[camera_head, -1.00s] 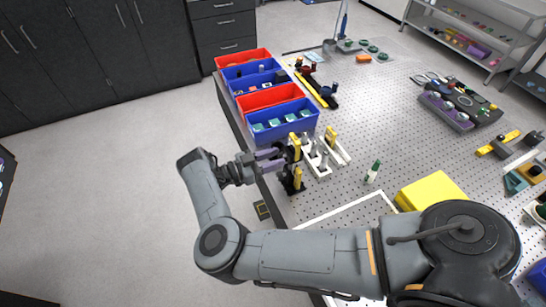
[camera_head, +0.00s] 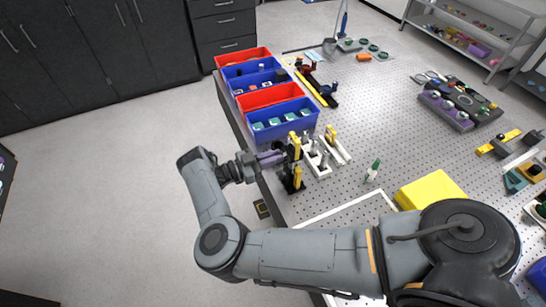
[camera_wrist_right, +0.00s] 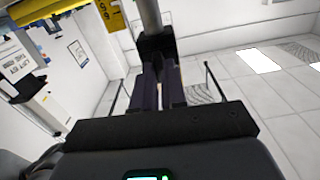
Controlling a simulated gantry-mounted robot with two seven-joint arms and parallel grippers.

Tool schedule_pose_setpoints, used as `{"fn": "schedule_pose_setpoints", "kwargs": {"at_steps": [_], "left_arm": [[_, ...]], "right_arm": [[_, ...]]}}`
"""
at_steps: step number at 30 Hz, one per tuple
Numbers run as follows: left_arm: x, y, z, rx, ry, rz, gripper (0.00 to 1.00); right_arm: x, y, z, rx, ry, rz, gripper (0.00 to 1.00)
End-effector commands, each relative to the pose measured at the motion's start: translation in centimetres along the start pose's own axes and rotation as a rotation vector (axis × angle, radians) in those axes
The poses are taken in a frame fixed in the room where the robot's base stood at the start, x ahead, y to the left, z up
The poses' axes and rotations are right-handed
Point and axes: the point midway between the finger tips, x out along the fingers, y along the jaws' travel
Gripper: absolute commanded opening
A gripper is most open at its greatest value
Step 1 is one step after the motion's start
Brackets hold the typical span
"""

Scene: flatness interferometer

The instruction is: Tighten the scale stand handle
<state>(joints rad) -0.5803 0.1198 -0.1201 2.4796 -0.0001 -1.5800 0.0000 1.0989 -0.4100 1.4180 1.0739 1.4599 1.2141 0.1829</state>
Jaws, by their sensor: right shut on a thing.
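The scale stand (camera_head: 296,176) is an upright black and yellow piece near the left edge of the perforated table. In the right wrist view its yellow scale (camera_wrist_right: 110,14) with black digits shows at the top, beside a grey post. My right gripper (camera_head: 280,157) reaches in from the left at the stand's upper part. In the right wrist view its purple fingers (camera_wrist_right: 159,72) are shut on a black part (camera_wrist_right: 156,47) at the end of the grey post, which looks like the stand's handle. The fingers hide part of it. My left gripper is not in view.
A white holder with grey posts (camera_head: 319,160) stands just right of the stand. Blue and red bins (camera_head: 283,133) line the edge behind. A green-capped bottle (camera_head: 372,171) and a yellow block (camera_head: 432,189) stand to the right. Floor lies open left of the table.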

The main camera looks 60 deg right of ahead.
Motion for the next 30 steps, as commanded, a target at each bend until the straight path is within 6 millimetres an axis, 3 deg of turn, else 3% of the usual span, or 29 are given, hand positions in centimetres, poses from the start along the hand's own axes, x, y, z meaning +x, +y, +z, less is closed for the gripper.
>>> {"fn": "schedule_pose_setpoints", "kwargs": {"at_steps": [8,30], "left_arm": [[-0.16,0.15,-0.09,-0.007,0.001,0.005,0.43],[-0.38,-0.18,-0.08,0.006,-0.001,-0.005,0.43]], "right_arm": [[-0.01,0.06,-0.04,0.173,0.000,0.000,0.00],[-0.02,0.28,0.10,0.870,0.000,-0.001,0.00]]}}
